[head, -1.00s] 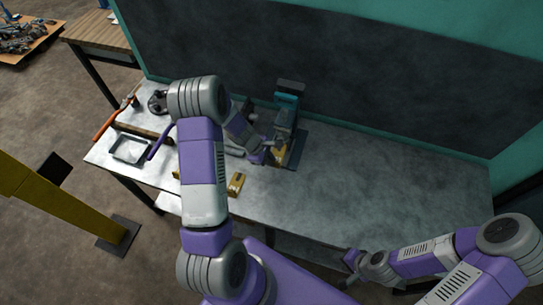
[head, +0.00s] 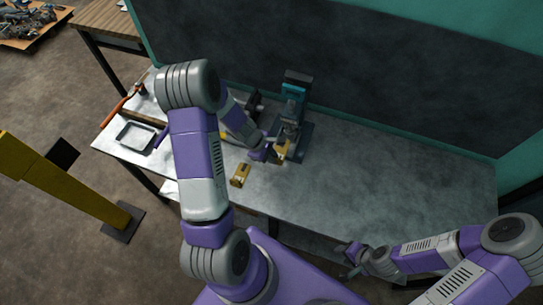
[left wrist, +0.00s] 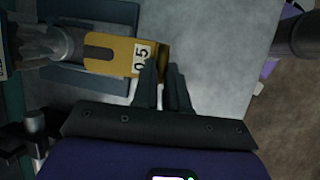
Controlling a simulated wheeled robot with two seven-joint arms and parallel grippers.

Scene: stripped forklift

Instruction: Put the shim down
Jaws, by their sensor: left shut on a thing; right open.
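The shim (left wrist: 120,53) is a yellow slotted plate with a white label reading 0.5. My left gripper (left wrist: 163,70) is shut on its right end in the left wrist view. In the head view the shim (head: 281,151) shows at the tip of my left gripper (head: 270,151), by the foot of the teal bench press (head: 294,98). Its slotted end is over the press base, close to a grey cylindrical part; I cannot tell whether it touches the base. My right gripper (head: 350,262) is open and empty at the table's front edge.
Another yellow piece (head: 240,175) lies on the metal table (head: 390,185) in front of the press. A shallow tray (head: 137,135) and an orange-handled tool (head: 118,108) lie at the left. The table's right half is clear. A dark panel (head: 400,80) stands behind.

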